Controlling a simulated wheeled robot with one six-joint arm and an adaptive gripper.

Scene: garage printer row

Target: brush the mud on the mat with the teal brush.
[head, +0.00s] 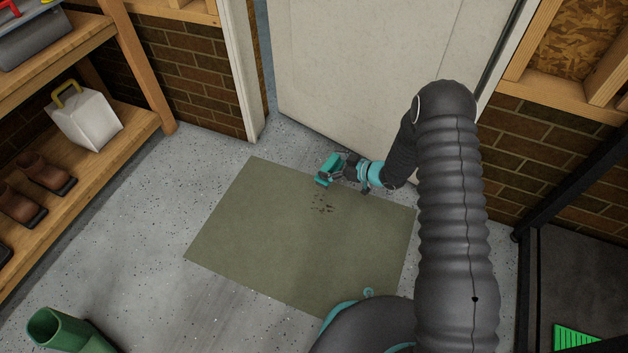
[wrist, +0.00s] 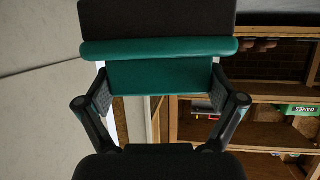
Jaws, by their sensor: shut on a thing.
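The olive-green mat (head: 270,240) lies on the speckled floor in front of the door. The mud (head: 322,204) is a small patch of dark specks near the mat's far edge. My gripper (head: 345,172) is shut on the teal brush (head: 328,168), just above the mat's far edge and slightly beyond the mud. In the wrist view the brush (wrist: 160,76) sits between the two fingers, with a dark part on its far side. Whether the brush touches the mat cannot be told.
A pale door (head: 360,70) stands close behind my gripper. A wooden shelf (head: 130,135) on the left holds brown boots (head: 45,172) and a white container (head: 88,120). A green boot (head: 60,330) is at the lower left. The floor left of the mat is clear.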

